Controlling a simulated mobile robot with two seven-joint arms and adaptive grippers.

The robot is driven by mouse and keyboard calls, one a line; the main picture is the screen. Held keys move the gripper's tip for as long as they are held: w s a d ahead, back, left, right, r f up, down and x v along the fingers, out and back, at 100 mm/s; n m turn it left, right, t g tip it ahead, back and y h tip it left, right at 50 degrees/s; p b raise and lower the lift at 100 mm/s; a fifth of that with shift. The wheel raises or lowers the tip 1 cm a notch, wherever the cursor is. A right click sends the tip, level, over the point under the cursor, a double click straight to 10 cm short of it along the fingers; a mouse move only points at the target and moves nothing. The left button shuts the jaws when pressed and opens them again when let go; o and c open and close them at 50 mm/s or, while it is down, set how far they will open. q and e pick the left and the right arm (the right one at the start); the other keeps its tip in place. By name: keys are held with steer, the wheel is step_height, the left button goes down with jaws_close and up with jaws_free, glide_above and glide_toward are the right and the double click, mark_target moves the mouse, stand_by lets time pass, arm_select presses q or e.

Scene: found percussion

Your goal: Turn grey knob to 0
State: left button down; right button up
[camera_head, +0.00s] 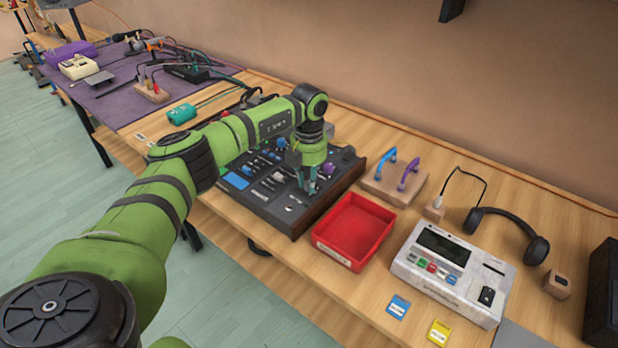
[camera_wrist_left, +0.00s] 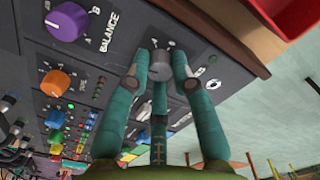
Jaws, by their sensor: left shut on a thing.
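The grey knob (camera_wrist_left: 160,66) shows in the left wrist view on the dark panel of the mixer, between my left gripper's fingertips. My left gripper (camera_wrist_left: 162,75) has teal fingers and is shut on the grey knob. In the head view my left gripper (camera_head: 309,183) reaches down onto the right part of the mixer (camera_head: 268,208), and its fingers hide the knob there. The scale marks around the grey knob are mostly hidden or too small to read. My right gripper is in neither view.
A purple balance knob (camera_wrist_left: 67,22) and an orange knob (camera_wrist_left: 55,83) sit near the grey one. A red tray (camera_head: 354,230) stands right of the mixer. Beyond are a wooden block with handles (camera_head: 392,182), a white device (camera_head: 452,270) and headphones (camera_head: 508,222).

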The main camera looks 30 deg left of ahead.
arm_select(q)
steer(key=n+p, duration=0.1)
steer(key=n, duration=0.5)
steer(key=shift+n, duration=0.3)
steer(key=n+p, duration=0.2)
steer(key=n, duration=0.4)
steer(key=n+p, duration=0.2)
steer(key=n, duration=0.3)
steer(key=shift+r+n, duration=0.1)
steer(key=shift+n, duration=0.3)
steer(key=n+p, duration=0.2)
steer(key=n, duration=0.1)
steer(key=shift+n+p, duration=0.6)
steer(key=shift+n, duration=0.7)
steer(key=c, duration=1.1)
jaws_free()
steer(key=shift+o, duration=0.2)
